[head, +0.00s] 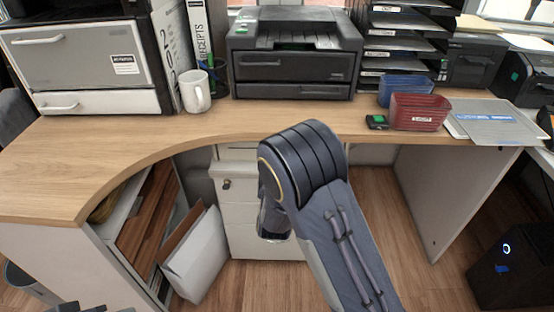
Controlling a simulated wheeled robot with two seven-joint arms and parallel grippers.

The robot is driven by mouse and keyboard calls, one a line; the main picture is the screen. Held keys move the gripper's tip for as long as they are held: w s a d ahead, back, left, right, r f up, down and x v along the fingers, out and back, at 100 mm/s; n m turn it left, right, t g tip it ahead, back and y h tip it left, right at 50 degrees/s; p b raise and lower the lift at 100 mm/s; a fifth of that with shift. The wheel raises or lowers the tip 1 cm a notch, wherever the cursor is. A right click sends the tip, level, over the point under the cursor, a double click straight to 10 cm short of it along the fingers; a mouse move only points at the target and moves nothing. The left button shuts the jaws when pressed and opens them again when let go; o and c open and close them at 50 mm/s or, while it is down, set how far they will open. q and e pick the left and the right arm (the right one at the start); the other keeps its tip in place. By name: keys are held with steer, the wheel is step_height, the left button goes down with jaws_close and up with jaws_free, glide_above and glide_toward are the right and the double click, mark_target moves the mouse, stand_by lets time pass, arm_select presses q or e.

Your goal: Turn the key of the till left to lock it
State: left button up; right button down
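A white drawer unit (240,213) stands under the counter, partly hidden behind my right arm. On its upper left front is a small lock with what looks like a key (226,184); it is too small to tell which way it is turned. No other key shows, and I cannot tell for sure that this unit is the till. My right arm comes up from the lower right and bends in front of the unit; its gripper is hidden behind the arm. Small dark parts at the bottom left edge may be my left gripper, but too little shows to tell.
The wooden counter (130,135) curves above the drawer unit. On it are a white mug (195,92), a black printer (294,65), a red holder (420,112) and a blue holder (404,86). A white box (196,254) leans left of the unit.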

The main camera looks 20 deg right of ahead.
stand_by(0.3)
steer(key=c, duration=2.1)
jaws_free()
steer(key=o, duration=0.5)
steer(key=shift+c, duration=0.2)
steer(key=p+v, duration=0.1)
steer(key=v, duration=0.7)
steer(key=shift+w, duration=0.1)
